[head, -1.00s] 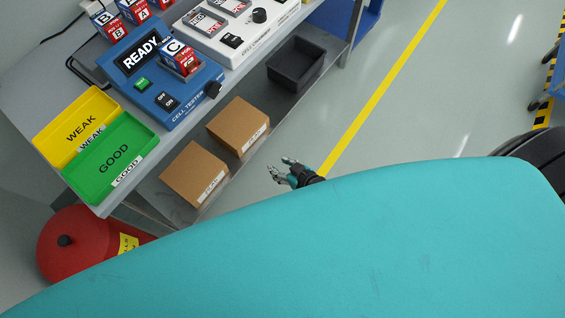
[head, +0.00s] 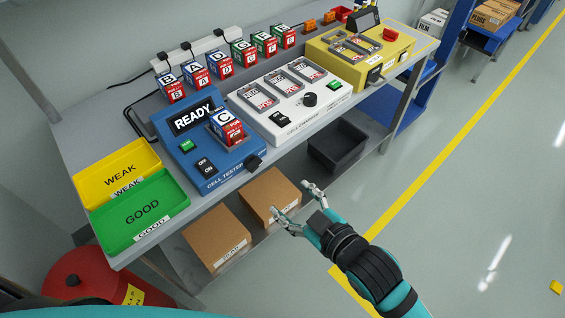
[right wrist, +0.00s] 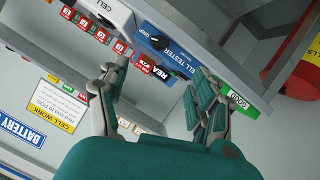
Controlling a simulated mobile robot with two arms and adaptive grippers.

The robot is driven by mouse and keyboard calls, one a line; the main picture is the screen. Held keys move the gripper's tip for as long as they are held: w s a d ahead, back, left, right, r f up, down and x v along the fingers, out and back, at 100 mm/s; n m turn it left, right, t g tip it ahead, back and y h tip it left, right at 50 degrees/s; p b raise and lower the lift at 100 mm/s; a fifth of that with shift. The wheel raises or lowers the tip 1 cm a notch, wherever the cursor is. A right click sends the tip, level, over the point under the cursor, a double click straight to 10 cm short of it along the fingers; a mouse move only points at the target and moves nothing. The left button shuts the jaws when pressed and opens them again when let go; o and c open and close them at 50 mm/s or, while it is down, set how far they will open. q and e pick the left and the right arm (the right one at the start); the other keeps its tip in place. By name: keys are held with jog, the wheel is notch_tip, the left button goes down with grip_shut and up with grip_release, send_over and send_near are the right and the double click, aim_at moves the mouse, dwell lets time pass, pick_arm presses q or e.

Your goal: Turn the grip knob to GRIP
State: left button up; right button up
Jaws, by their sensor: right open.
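A black knob (head: 253,162) sticks out at the front right corner of the blue cell tester (head: 222,160), whose screen reads READY. Another black knob (head: 309,99) is on top of the white cell charger (head: 284,127). My right gripper (head: 292,200) is open and empty, in front of the bench edge and apart from both knobs. In the right wrist view its spread fingers (right wrist: 155,85) show with the tester behind them. My left gripper is not in view.
A cell stands in the tester and several more in a row behind. Yellow WEAK (head: 120,172) and green GOOD (head: 140,214) trays are at left, a yellow machine (head: 350,62) at right. Cardboard boxes (head: 216,238) and a black bin (head: 338,145) are on the lower shelf.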

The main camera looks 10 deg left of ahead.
send_near(256, 166)
jog(key=x, duration=0.8)
jog(key=shift+w+a, duration=0.15)
jog(key=shift+a, duration=0.05)
jog(key=shift+w+a+f, duration=0.2)
jog(key=shift+a, duration=0.05)
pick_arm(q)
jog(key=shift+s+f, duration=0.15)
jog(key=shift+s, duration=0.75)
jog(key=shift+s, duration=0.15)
